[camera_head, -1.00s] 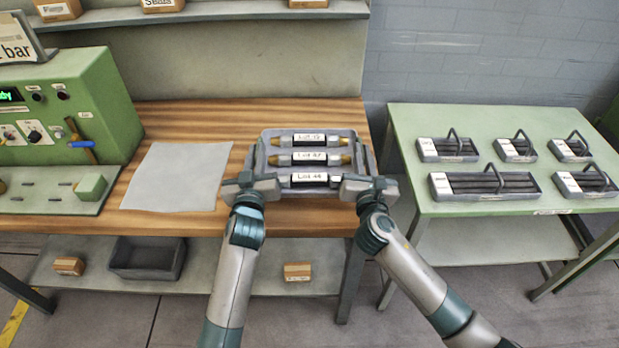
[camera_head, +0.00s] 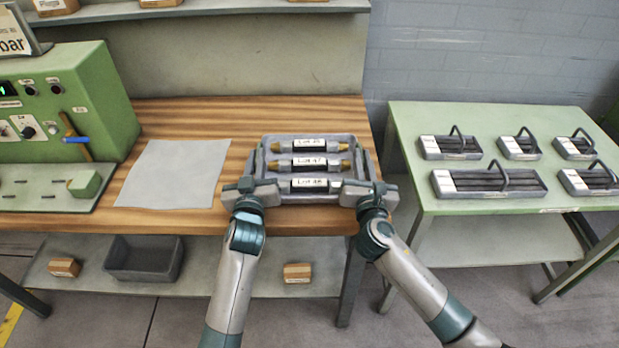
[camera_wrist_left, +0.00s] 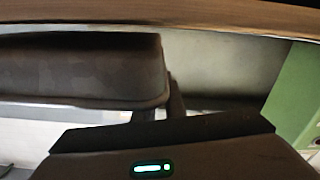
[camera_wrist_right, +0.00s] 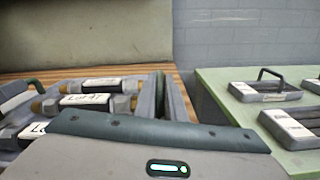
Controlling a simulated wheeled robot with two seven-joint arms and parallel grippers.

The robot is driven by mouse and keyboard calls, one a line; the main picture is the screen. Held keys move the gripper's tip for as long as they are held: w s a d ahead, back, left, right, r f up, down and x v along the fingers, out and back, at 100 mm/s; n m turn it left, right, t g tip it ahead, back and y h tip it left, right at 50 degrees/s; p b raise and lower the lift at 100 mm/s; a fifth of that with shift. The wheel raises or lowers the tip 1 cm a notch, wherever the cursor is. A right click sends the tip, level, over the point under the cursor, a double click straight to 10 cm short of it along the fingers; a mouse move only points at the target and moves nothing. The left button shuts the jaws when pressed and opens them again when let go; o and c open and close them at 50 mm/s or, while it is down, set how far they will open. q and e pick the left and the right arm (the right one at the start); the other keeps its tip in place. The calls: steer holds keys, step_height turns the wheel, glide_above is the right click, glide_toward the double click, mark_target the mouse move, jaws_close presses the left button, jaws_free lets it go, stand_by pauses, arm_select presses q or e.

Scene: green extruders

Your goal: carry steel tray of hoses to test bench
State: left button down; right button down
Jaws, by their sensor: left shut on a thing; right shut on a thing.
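A grey steel tray (camera_head: 352,143) is at the right part of the wooden test bench (camera_head: 200,118), near its front edge. Several dark hoses with brass-coloured ends and white labels lie in it, such as the middle hose (camera_head: 309,163). My left gripper (camera_head: 251,187) is shut on the tray's left side. My right gripper (camera_head: 368,190) is shut on its right side. The tray looks level; I cannot tell whether it touches the bench top. In the right wrist view the hoses (camera_wrist_right: 88,101) show inside the tray. The left wrist view shows mostly dark surfaces, and the fingertips are hidden.
A grey mat (camera_head: 175,172) lies on the bench left of the tray. A green test machine (camera_head: 85,100) stands at the far left. A green table (camera_head: 400,120) with several handled trays stands to the right, beyond a gap. A grey bin (camera_head: 145,262) sits on the lower shelf.

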arm_select(q)
steer(key=shift+d+f+b, duration=0.3)
steer(key=shift+f+b, duration=0.25)
arm_select(e)
steer(key=shift+a+f, duration=0.35)
steer(key=shift+f, duration=0.25)
arm_select(q)
steer(key=c, duration=2.3)
jaws_free()
steer(key=shift+f, duration=0.15)
arm_select(e)
steer(key=c, duration=2.3)
jaws_free()
steer(key=shift+s+f, duration=0.1)
steer(key=shift+f, duration=0.05)
arm_select(q)
steer(key=o, duration=0.5)
arm_select(e)
steer(key=o, duration=0.5)
arm_select(q)
steer(key=shift+s+a, duration=0.1)
steer(key=shift+a, duration=0.05)
arm_select(e)
steer(key=shift+d, duration=0.2)
arm_select(q)
steer(key=s, duration=1.2)
arm_select(e)
steer(key=shift+d, duration=0.15)
steer(key=s, duration=1.2)
